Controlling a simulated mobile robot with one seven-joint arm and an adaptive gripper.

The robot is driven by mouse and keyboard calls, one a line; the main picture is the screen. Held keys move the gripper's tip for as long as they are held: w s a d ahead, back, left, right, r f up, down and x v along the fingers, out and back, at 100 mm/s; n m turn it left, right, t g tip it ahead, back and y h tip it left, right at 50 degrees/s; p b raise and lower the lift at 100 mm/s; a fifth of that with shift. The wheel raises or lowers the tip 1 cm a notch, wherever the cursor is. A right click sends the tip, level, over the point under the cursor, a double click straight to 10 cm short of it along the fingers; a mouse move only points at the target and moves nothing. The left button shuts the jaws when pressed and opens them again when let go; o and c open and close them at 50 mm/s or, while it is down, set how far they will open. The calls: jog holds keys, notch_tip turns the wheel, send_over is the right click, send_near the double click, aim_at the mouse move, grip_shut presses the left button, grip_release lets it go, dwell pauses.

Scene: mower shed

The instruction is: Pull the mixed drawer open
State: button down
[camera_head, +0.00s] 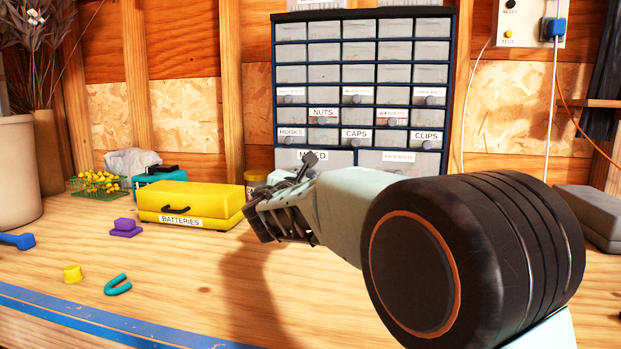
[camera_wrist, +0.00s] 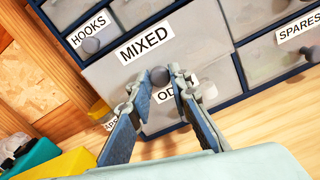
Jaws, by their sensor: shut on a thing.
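The mixed drawer (camera_wrist: 205,35) is a wide grey drawer with a white MIXED label, in the lower left of the blue-framed cabinet. Its round dark knob (camera_wrist: 159,75) sits between my fingertips in the wrist view. My gripper (camera_wrist: 157,83) is shut on that knob, one finger on each side. In the head view my gripper (camera_head: 302,172) is in front of the mixed drawer (camera_head: 343,158) and hides its lower part and the knob.
The cabinet (camera_head: 274,90) has several labelled drawers. A yellow BATTERIES case (camera_head: 190,198) stands left of my gripper. A purple block (camera_head: 126,228), a yellow piece (camera_head: 73,273) and a teal hook (camera_head: 118,285) lie on the bench (camera_head: 205,262). The bench's front middle is clear.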

jog(key=s+a+b, duration=0.1)
jog(key=s+b, duration=0.1)
jog(key=s, duration=0.6)
jog(key=shift+s+a, duration=0.35)
jog(key=c, duration=1.8)
grip_release()
jog(key=shift+w, duration=0.15)
jog(key=shift+o, duration=0.2)
notch_tip(320, 180, up, 10)
